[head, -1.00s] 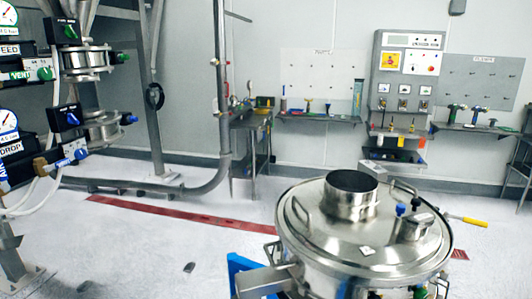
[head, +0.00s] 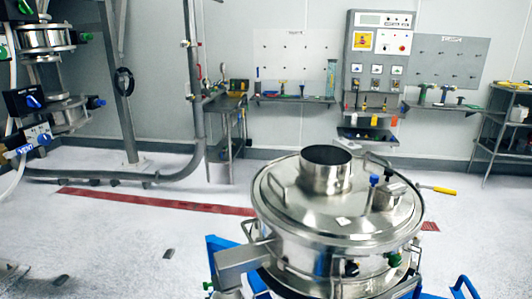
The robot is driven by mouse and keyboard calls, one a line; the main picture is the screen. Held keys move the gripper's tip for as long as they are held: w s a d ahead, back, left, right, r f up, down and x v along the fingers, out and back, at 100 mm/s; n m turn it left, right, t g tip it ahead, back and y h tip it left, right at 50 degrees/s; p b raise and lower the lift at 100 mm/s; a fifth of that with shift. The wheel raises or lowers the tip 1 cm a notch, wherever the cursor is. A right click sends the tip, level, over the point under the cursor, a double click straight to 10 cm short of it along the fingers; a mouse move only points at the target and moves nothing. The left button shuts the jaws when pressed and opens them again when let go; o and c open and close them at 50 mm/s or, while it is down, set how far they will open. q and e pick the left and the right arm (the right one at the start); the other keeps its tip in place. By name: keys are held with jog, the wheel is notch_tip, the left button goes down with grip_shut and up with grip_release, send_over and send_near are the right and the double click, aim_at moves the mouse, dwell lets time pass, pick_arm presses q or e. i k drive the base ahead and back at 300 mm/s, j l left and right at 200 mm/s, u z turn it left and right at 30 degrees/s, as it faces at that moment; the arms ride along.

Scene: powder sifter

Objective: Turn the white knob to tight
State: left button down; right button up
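The steel powder sifter (head: 300,215) stands at the lower middle of the head view. It has a round lid with a short open spout (head: 327,178). On its lower front I see a black knob (head: 351,269) and a green knob (head: 394,259). A blue knob (head: 374,180) stands on the lid's right side. I cannot make out a white knob. Neither of my grippers is in view.
A yellow-handled lever (head: 437,190) sticks out right of the sifter. Blue frame parts (head: 466,287) show at the lower right. Pipework with a blue-handled valve (head: 30,101) stands at the left. A control cabinet (head: 377,60) hangs on the back wall. The floor left of the sifter is mostly clear.

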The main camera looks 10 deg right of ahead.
aim_at(417, 241)
jog(key=z, duration=0.7)
